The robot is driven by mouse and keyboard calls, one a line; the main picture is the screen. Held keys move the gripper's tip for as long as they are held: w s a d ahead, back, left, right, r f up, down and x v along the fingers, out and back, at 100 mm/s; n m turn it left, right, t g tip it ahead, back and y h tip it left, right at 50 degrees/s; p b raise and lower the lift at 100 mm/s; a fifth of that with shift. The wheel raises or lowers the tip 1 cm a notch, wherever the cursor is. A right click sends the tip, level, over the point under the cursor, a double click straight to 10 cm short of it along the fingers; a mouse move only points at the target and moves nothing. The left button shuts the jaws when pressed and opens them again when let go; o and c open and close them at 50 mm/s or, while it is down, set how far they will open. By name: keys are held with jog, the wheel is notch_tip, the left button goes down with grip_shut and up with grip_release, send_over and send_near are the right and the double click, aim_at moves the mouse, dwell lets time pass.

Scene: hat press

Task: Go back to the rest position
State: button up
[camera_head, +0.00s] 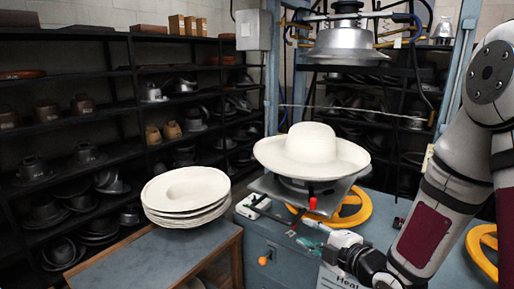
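My gripper (309,244) is low at the centre right, in front of the press table and below the hat's brim. Its small fingers blend with the machine parts behind them, and I cannot tell whether they are open or shut. My arm comes in from the right edge. A cream wide-brimmed hat (311,150) sits on the lower plate (330,194) of the hat press. The metal upper die (346,44) hangs above it with a clear gap. A red-tipped lever (312,203) stands just above my gripper, in front of the plate.
A stack of cream hat blanks (187,190) lies on a side table (150,255) at the left. Yellow handwheels (346,213) and an orange knob (265,258) are close to my gripper. Dark shelves (100,130) with hat forms line the back. The air left of the press is free.

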jog(key=s+d+r+m+g+h, duration=0.3)
jog(key=s+d+r+m+h, duration=0.45)
jog(key=r+m, duration=0.3)
jog(key=s+a+r+m+g, duration=0.1)
jog(key=s+r+m+g, duration=0.1)
jog(key=s+m, duration=0.3)
jog(key=s+a+r+m+g, duration=0.1)
jog(key=s+m, duration=0.4)
jog(key=s, duration=0.9)
notch_tip(320, 180, up, 2)
jog(key=shift+s+r+g, duration=0.25)
jog(key=shift+s+g, duration=0.05)
jog(key=shift+g, duration=0.5)
jog(key=shift+a+m+y, duration=0.1)
jog(key=shift+m+y, duration=0.15)
